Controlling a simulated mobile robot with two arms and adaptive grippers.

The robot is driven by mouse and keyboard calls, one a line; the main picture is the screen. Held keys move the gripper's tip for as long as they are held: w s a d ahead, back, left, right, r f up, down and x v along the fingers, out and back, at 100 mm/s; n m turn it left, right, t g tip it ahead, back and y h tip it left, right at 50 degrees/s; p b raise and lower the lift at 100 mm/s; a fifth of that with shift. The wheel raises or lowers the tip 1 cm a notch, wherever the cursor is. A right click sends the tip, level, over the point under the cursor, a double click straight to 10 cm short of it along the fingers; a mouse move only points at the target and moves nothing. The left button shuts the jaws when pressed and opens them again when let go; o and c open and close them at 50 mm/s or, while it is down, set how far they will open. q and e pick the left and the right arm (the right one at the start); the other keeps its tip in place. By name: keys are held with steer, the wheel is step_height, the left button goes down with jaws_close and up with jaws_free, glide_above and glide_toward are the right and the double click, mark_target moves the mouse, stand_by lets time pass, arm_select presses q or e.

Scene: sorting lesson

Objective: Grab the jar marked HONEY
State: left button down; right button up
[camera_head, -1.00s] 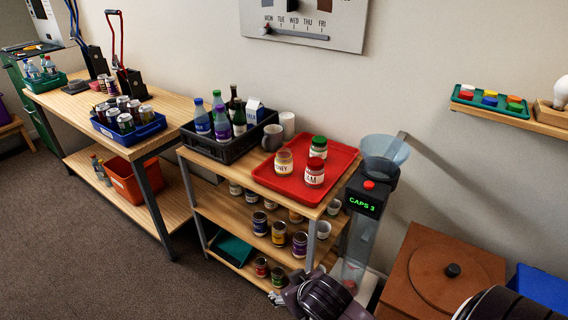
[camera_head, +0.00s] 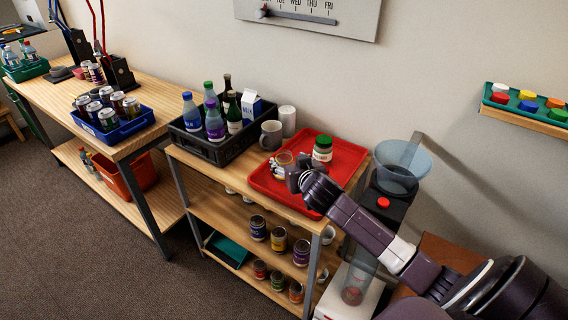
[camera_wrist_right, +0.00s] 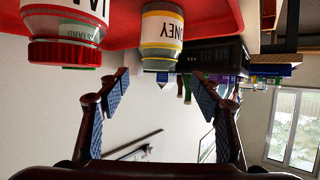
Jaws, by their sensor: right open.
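The jar marked HONEY (camera_wrist_right: 162,42), with a white label and yellow bands, stands on the red tray (camera_head: 265,186). It shows upside down at the top centre of the wrist view. In the head view the HONEY jar (camera_head: 284,157) is partly hidden by my right gripper (camera_head: 284,169). In the wrist view that gripper (camera_wrist_right: 162,92) is open and empty, its padded fingers apart, with the HONEY jar in line with the gap and not between the pads. A red-lidded jar (camera_wrist_right: 68,42) stands beside it. My left gripper is not in view.
A green-lidded jar (camera_head: 322,149) stands at the tray's back. A grey mug (camera_head: 271,135) and a black crate of bottles (camera_head: 205,151) stand left of the tray. A clear funnel (camera_head: 402,165) is close on the right.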

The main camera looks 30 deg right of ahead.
mark_target(282, 154)
steer(key=shift+w+d+f, duration=0.15)
steer(key=shift+w+f, duration=0.2)
steer(key=shift+w, duration=0.25)
steer(key=shift+w+d, duration=0.1)
steer(key=shift+w, duration=0.1)
steer(key=x, duration=0.3)
steer(key=shift+w+d+f+p, duration=0.15)
steer(key=shift+w+f+p, duration=0.1)
steer(key=shift+w+p, duration=0.1)
steer(key=shift+w+d+f, duration=0.1)
steer(key=shift+w+f, duration=0.05)
steer(key=shift+w, duration=0.2)
steer(key=shift+c, duration=1.3)
steer(key=c, duration=1)
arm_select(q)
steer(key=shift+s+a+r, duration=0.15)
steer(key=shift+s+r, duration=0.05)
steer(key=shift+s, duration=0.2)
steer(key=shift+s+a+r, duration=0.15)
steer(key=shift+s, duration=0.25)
arm_select(e)
steer(key=shift+f, duration=0.1)
steer(key=shift+c, duration=0.4)
